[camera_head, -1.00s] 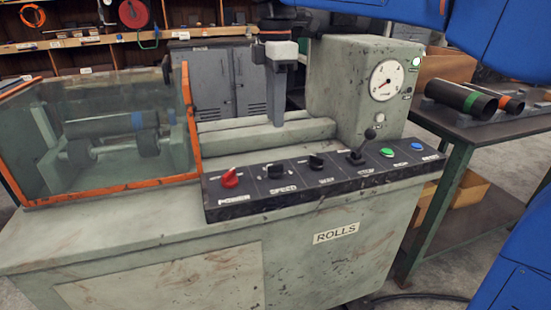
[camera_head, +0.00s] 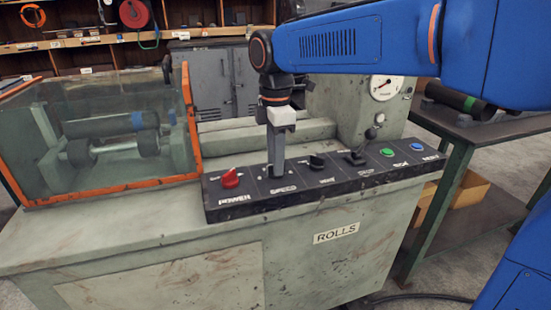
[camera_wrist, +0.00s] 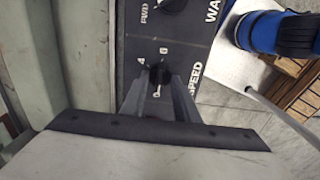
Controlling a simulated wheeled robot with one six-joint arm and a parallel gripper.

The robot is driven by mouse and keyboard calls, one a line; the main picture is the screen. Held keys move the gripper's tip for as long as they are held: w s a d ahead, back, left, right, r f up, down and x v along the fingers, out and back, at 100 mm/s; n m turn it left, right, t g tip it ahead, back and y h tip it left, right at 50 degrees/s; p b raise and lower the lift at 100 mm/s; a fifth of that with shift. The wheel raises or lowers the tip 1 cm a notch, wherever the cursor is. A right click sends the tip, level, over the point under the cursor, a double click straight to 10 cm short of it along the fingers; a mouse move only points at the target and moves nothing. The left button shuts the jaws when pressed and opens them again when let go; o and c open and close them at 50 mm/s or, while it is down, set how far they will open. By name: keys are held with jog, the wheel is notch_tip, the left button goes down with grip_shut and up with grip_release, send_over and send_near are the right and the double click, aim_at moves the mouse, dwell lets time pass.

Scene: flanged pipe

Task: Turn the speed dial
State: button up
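The speed dial (camera_wrist: 159,74) is a black knob on the dark control panel, with the SPEED label and small scale marks beside it in the wrist view. My gripper (camera_wrist: 159,82) points down at the panel, with one finger on each side of the dial. The fingers are apart, and a narrow gap seems to show between them and the knob; contact is not clear. In the head view my gripper (camera_head: 276,172) stands at the SPEED position and hides the dial.
On the control panel (camera_head: 247,204), a red power knob (camera_head: 230,179) is left of my gripper. A glass guard (camera_head: 100,140) stands at left.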

grip_shut()
jog(key=shift+m, duration=0.3)
jog(key=m, duration=1)
jog(key=shift+m, duration=0.4)
jog(key=m, duration=1.2)
jog(key=shift+m, duration=0.3)
